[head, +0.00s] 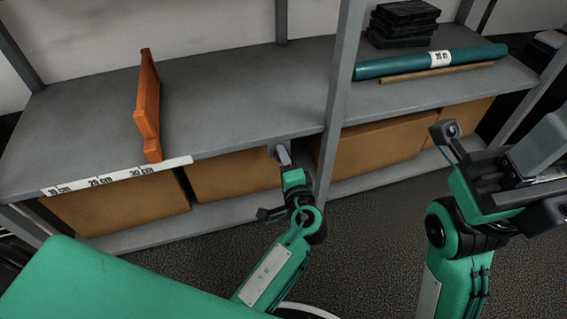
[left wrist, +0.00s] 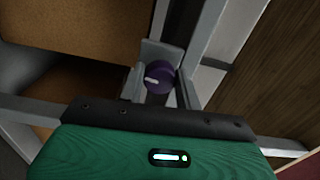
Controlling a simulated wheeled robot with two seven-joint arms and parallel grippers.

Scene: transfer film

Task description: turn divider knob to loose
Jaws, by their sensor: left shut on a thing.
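The divider knob (left wrist: 161,77) is a round purple knob with a short white pointer mark, which points left in the left wrist view. My left gripper (left wrist: 162,82) is shut on it, with one grey finger on each side. In the head view my left gripper (head: 283,157) is at the shelf's front edge beside the upright, and there the knob is hidden. An orange divider (head: 148,105) stands on the shelf to the left. My right gripper (head: 535,160) is at the right, away from the shelf; its fingertips do not show clearly.
The grey shelf (head: 230,95) carries a ruler strip (head: 118,175) on its front edge. A metal upright (head: 340,90) stands close to my left gripper. Brown boxes (head: 120,205) sit below. A teal roll (head: 400,66) and black stacked items (head: 403,22) lie at the right.

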